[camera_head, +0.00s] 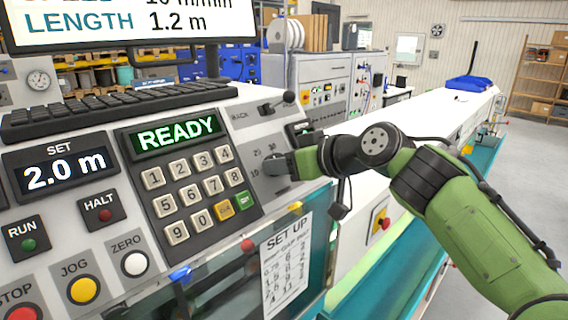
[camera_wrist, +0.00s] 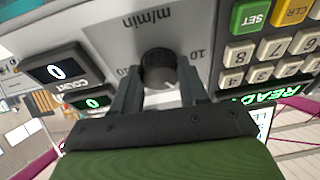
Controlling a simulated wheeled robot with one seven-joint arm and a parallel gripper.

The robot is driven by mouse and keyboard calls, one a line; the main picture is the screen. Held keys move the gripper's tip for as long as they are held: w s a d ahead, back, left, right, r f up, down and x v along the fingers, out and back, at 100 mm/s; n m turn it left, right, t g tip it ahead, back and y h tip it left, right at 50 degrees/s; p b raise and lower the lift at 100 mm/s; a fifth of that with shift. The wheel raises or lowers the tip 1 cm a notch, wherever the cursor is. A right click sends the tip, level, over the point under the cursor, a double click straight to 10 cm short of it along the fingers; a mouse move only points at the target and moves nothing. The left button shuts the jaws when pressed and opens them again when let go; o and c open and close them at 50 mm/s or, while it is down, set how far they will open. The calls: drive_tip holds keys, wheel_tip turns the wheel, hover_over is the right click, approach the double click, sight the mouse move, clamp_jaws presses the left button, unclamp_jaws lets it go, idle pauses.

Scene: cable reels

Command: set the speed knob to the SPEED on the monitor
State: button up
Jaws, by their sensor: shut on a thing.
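The speed knob (camera_wrist: 158,66) is a dark round knob on a grey plate marked "m/min", seen upside down in the wrist view. My gripper (camera_wrist: 158,88) has one finger on each side of it and is shut on it. In the head view my gripper (camera_head: 284,166) reaches the plate from the right and hides most of the knob. Scale numbers show around it, a "10" among them; the knob's pointer is not clear. The monitor (camera_head: 130,24) is cut off at the top. Its SPEED line is partly visible and seems to read 10 m/min; below it stands LENGTH 1.2 m.
Left of the knob are a keypad (camera_head: 196,190) under a READY display (camera_head: 177,133) and a SET display (camera_head: 63,171) reading 2.0 m. A small lever (camera_head: 277,103) sits above the knob.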

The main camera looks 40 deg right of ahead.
drive_tip(key=n+y, duration=0.1)
drive_tip(key=n, duration=0.5)
drive_tip(key=shift+d+r+n+g, duration=0.1)
drive_tip(key=shift+d+n+g, duration=0.05)
drive_tip(key=shift+n+g, duration=0.25)
drive_tip(key=shift+w+n+g+y+p, duration=0.1)
drive_tip(key=shift+n+g+y+p, duration=0.2)
drive_tip(key=shift+n, duration=0.9)
drive_tip(key=shift+n+g+y+p, duration=0.15)
drive_tip(key=shift+n+p, duration=0.25)
drive_tip(key=shift+n, duration=0.8)
drive_tip(key=o, duration=1)
drive_tip(key=shift+o, duration=0.2)
drive_tip(key=p+v, duration=0.3)
drive_tip(key=v, duration=1.3)
drive_tip(key=shift+d, duration=0.1)
